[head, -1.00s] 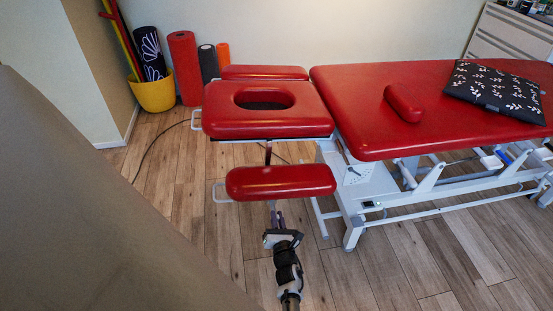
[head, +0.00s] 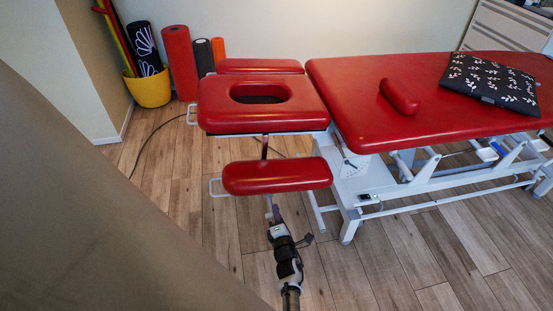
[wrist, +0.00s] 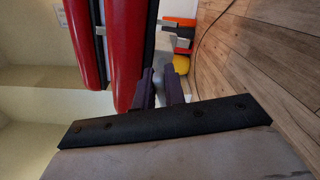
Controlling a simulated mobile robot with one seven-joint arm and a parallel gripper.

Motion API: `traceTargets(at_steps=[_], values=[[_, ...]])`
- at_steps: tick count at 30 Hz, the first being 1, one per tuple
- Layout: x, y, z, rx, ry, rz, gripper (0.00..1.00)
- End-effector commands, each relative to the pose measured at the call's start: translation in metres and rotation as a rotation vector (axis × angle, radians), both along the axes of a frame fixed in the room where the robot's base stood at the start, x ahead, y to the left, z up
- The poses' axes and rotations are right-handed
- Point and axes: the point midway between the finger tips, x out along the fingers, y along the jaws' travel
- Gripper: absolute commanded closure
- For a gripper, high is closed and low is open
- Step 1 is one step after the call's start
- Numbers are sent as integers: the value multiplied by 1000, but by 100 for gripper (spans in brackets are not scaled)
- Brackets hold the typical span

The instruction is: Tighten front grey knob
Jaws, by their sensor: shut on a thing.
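The front red armrest pad (head: 277,177) sits low at the near side of the treatment table's head end. My gripper (head: 270,208) reaches up beneath this pad from the floor side. In the wrist view, the purple fingers of my gripper (wrist: 161,84) are on either side of the front grey knob (wrist: 158,78), shut on it. Only a small part of the knob shows between the fingers. In the head view, the knob is too small and covered to make out.
The red headrest with a face hole (head: 262,103) is just behind the armrest pad. The white table frame (head: 350,195) stands to the right of my arm. A yellow bucket (head: 149,91) stands by the far wall. The wooden floor around my arm is clear.

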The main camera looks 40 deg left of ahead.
Motion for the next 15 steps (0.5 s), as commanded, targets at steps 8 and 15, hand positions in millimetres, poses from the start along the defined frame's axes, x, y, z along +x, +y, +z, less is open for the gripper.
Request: traceTargets(at_steps=[8,15], values=[[-4,2,-5,140,170,8,100],[-4,2,-7,220,263,9,100]])
